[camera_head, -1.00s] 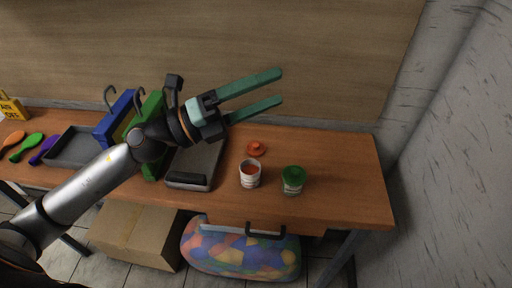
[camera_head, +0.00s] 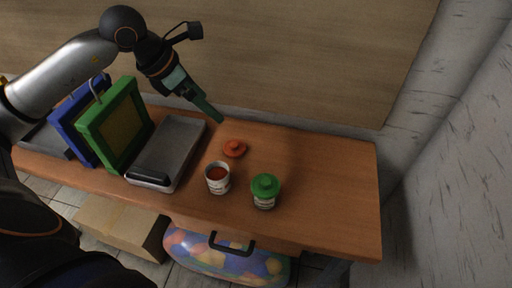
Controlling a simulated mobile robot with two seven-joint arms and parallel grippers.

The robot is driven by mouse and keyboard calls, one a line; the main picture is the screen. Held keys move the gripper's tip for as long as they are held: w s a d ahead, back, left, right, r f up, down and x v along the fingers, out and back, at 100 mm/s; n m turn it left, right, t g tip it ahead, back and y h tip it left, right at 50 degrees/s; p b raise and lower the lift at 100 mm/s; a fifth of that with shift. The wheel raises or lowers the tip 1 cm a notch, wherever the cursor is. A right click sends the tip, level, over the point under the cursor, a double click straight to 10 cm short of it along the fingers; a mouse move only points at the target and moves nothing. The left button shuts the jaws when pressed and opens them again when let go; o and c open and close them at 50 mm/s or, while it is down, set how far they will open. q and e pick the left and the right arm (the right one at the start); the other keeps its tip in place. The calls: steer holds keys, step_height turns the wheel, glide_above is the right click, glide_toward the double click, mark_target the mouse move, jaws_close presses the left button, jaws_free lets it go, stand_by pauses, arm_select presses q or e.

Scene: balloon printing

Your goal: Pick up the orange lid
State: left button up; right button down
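The orange lid (camera_head: 234,148) lies flat on the wooden table, knob up, behind an open white jar of orange paint (camera_head: 217,178). My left gripper (camera_head: 217,116) points down and to the right, above and a little left of the lid, and is apart from it. Its fingers are seen edge-on and overlap, so their opening cannot be made out. Nothing shows between them. My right gripper is not in view.
A jar with a green lid (camera_head: 265,190) stands right of the open jar. A grey tray (camera_head: 190,135), a green frame (camera_head: 112,125) and a blue frame (camera_head: 68,122) are to the left. The table's right part is clear.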

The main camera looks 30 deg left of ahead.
arm_select(q)
step_height(320, 180, down, 4)
steer(key=b, duration=0.2)
glide_toward(234, 144)
steer(key=x, duration=0.3)
steer(key=shift+w+d, duration=0.15)
steer(key=shift+d, duration=0.25)
steer(key=shift+a+p+x, duration=0.15)
steer(key=shift+x, duration=1.15)
steer(key=shift+a+p+x, duration=0.15)
steer(key=shift+x, duration=1.15)
steer(key=shift+f, duration=0.15)
steer(key=c, duration=1.1)
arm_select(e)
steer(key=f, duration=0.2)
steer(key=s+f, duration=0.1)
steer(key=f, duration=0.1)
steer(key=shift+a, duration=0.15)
